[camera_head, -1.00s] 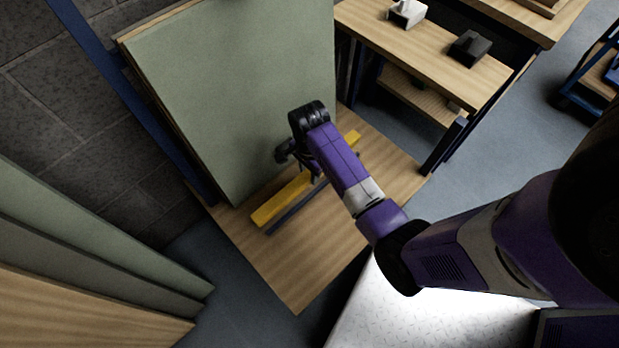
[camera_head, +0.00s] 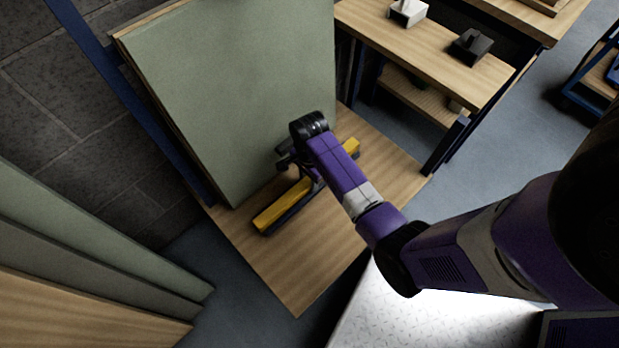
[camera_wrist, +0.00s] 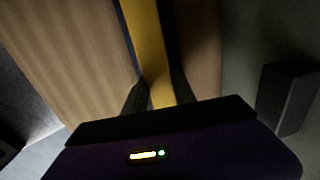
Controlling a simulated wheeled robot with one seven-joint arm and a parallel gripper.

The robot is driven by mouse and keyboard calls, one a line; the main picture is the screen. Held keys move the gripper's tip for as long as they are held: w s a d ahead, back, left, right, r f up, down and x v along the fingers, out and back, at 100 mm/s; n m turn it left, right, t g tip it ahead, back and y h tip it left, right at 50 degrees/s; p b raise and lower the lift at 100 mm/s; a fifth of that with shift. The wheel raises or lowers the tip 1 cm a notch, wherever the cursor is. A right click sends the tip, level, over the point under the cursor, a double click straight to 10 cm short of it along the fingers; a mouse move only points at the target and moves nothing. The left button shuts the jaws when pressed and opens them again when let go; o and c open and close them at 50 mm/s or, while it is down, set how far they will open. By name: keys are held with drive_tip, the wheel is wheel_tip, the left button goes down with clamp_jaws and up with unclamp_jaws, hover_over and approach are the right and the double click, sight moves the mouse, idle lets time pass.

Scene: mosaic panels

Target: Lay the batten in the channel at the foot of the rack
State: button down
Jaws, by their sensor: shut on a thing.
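The yellow batten (camera_head: 280,206) lies lengthwise near the foot of the rack. My gripper (camera_wrist: 158,90) is shut on it; in the wrist view the yellow batten (camera_wrist: 150,45) runs between the two fingers. In the head view my wrist hides the batten's middle. The dark channel (camera_head: 291,214) shows as a thin strip along the batten's near side, parallel to it. The batten covers the rest of the channel. I cannot tell whether the batten rests on the channel floor or is slightly above it.
A large green panel (camera_head: 235,90) leans just behind the batten. The wooden base board (camera_head: 300,270) is bare in front. More panels (camera_head: 80,235) stand at the left. A workbench (camera_head: 430,50) with a white block and a black block stands at upper right.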

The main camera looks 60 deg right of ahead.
drive_tip(key=c, duration=1)
unclamp_jaws()
drive_tip(key=shift+f, duration=0.15)
drive_tip(key=shift+s, duration=0.1)
drive_tip(key=shift+s+a+f, duration=0.1)
wheel_tip(320, 180, up, 14)
drive_tip(key=f+p, duration=0.1)
drive_tip(key=p, duration=0.3)
drive_tip(key=s+a+n+t+h, duration=0.2)
drive_tip(key=s+a+n+t, duration=0.5)
drive_tip(key=s+a+n, duration=0.3)
drive_tip(key=s+a+r+n+t, duration=0.2)
drive_tip(key=a+r+n, duration=0.1)
drive_tip(key=r, duration=0.4)
drive_tip(key=s+a+r+n+t+y, duration=0.1)
drive_tip(key=s+a+r+n+t, duration=0.1)
drive_tip(key=r, duration=0.6)
drive_tip(key=s+a+r+n+t+y, duration=0.1)
drive_tip(key=s+a+r+n+t, duration=0.2)
drive_tip(key=r+n, duration=0.3)
drive_tip(key=shift+s+a+r+t, duration=0.15)
drive_tip(key=shift+s+r+t, duration=0.15)
drive_tip(key=shift+r, duration=0.35)
drive_tip(key=shift+s+a+r+t, duration=0.15)
drive_tip(key=shift+s+r+t, duration=0.1)
drive_tip(key=shift+r, duration=0.35)
